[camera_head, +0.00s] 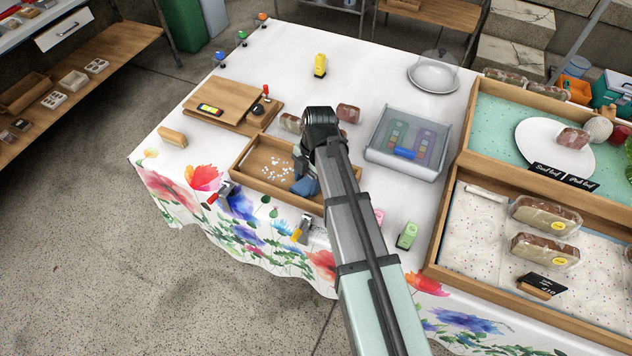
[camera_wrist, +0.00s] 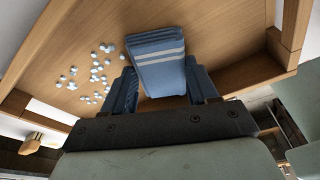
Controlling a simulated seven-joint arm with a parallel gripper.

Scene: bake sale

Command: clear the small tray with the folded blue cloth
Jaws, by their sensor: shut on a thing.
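The small wooden tray (camera_head: 262,181) lies near the front edge of the table. Several small white bits (camera_head: 276,167) are scattered on its floor, left of my gripper. They also show in the wrist view (camera_wrist: 95,70). My gripper (camera_wrist: 165,85) is shut on the folded blue cloth (camera_wrist: 158,60), which has pale stripes along it. In the head view the cloth (camera_head: 306,186) is low at the tray's right part, partly hidden by my arm. I cannot tell whether the cloth touches the tray floor.
Wooden boards (camera_head: 222,103) lie behind the tray at left. A brush (camera_head: 172,137) lies left of it. A clear-lidded box (camera_head: 408,142) stands to the right, and wrapped loaves (camera_head: 348,113) sit behind. Clamps (camera_head: 302,229) grip the front table edge. A green item (camera_head: 407,235) stands at front right.

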